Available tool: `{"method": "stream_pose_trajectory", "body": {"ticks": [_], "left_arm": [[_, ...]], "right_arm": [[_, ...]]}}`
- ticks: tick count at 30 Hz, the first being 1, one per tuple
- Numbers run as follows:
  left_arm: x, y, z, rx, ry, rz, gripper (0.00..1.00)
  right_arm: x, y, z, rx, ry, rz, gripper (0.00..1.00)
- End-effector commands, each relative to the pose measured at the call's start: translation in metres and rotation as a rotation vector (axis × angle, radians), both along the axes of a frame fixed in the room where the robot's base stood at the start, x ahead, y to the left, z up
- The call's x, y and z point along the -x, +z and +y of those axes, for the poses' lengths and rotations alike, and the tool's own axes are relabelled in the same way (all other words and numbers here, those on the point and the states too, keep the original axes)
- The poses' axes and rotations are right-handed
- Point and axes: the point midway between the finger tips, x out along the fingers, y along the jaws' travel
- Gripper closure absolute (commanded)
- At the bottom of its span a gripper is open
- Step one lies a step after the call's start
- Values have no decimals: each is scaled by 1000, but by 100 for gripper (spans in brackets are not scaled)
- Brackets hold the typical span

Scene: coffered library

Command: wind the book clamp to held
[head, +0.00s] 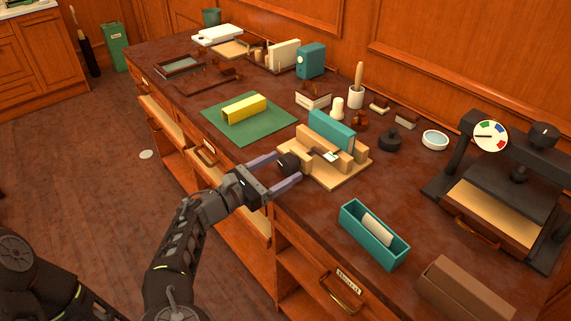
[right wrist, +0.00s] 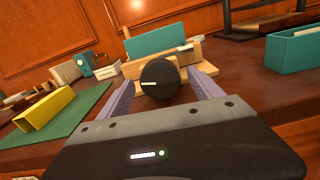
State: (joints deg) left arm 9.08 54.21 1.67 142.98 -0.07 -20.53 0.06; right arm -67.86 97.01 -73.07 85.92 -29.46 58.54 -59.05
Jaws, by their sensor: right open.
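The book clamp (head: 350,174) is a light wooden base with upright wooden jaws on the counter. A teal book (head: 332,130) stands upright between its jaws. It has a black round knob (head: 288,164) at its near left end, and the knob shows a pale mark in the right wrist view (right wrist: 159,78). My right gripper (head: 280,170) is open, its two purple fingers on either side of the knob. I cannot tell whether the fingers touch it. The teal book also shows behind the knob in the right wrist view (right wrist: 157,38). My left gripper is not in view.
A green mat (head: 248,136) with a yellow block (head: 244,108) lies left of the clamp. A teal box (head: 374,234) holding a pale roll stands in front right. A black press with a gauge (head: 490,136) stands at right.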

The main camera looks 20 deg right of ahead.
Motion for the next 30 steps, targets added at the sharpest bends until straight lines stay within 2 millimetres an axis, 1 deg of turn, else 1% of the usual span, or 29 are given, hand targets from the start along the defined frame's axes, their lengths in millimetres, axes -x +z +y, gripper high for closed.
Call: {"method": "stream_pose_trajectory", "body": {"ticks": [1,3,6,14,30], "left_arm": [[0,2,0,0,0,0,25],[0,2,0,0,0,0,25],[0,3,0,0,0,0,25],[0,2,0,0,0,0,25],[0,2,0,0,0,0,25]], "right_arm": [[-2,1,-6,2,-2,0,25],[-5,1,-12,1,0,1,25],[-6,0,-16,1,0,1,25],[-7,0,-17,0,1,0,26],[-7,0,-17,0,0,0,70]]}}
